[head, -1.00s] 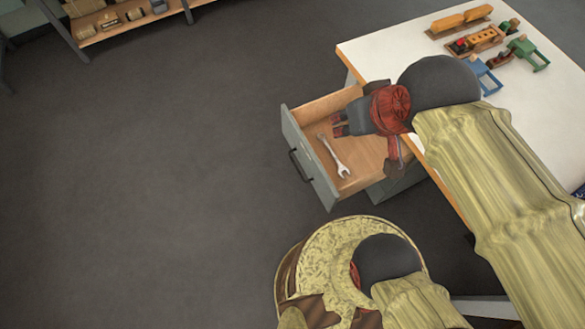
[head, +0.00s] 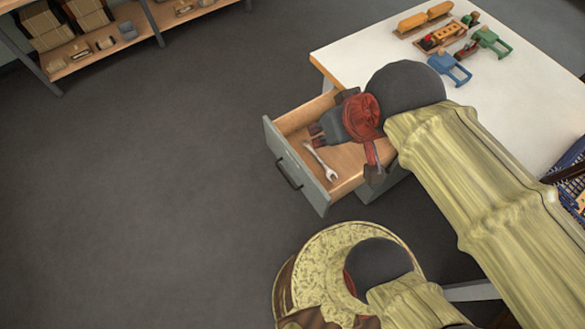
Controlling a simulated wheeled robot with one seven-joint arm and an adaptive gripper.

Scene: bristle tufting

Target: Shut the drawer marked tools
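The drawer (head: 292,165) stands pulled out from under the white-topped table (head: 355,65). It has a grey front with a dark bar handle (head: 288,174) and a wooden inside. I cannot make out a label on its front. A metal wrench (head: 321,163) lies on the drawer floor near the front. My wrist and arm hide the drawer's back right part.
Wooden blocks (head: 426,16) and blue and green clamp-like pieces (head: 450,68) sit on the table's far side. A blue basket (head: 572,172) is at the right edge. A shelf with boxes (head: 80,60) stands at the upper left. The grey floor before the drawer is clear.

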